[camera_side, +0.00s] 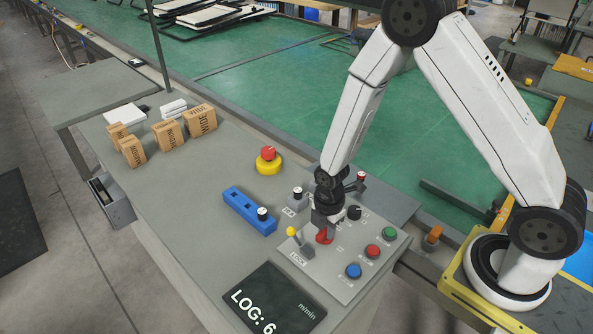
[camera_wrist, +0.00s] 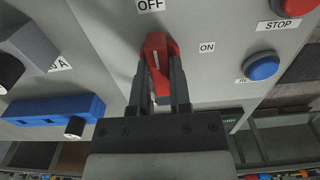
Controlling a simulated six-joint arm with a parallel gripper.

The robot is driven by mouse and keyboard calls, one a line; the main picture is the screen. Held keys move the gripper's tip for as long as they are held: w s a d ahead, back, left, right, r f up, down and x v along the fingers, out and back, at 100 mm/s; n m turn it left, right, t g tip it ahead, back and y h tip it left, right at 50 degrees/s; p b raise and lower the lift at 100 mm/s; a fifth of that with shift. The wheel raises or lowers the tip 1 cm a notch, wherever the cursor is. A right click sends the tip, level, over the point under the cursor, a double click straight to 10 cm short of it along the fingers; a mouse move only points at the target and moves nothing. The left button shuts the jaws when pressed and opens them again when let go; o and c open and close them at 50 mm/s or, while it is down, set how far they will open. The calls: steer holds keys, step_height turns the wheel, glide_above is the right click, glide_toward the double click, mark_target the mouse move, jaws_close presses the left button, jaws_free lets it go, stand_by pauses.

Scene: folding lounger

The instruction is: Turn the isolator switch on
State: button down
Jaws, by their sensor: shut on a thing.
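The isolator switch is a red rotary handle (camera_wrist: 158,45) on the grey control panel (camera_wrist: 205,75), with a white line on its face. In the wrist view, the OFF label (camera_wrist: 151,5) lies just above the handle and the ON label (camera_wrist: 207,47) lies to its right. The handle's line points roughly up, toward OFF. My gripper (camera_wrist: 161,75) is shut on the red handle, one finger on each side. In the side view my gripper (camera_side: 325,225) reaches down onto the red handle (camera_side: 323,238), hiding part of it.
Close around are a blue button (camera_side: 353,271), a red button (camera_side: 373,251), a green button (camera_side: 389,233), a black knob (camera_side: 354,212) and a yellow-tipped lever (camera_side: 292,232). A blue slider block (camera_side: 245,208) and an emergency stop (camera_side: 268,160) stand left. Boxes (camera_side: 169,135) stand farther back.

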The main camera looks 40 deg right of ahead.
steer(key=shift+m, duration=0.3)
steer(key=m, duration=0.3)
steer(key=shift+m, duration=0.4)
steer(key=m, duration=1.3)
steer(key=c, duration=0.6)
jaws_free()
steer(key=shift+o, duration=0.2)
steer(key=shift+r, duration=0.15)
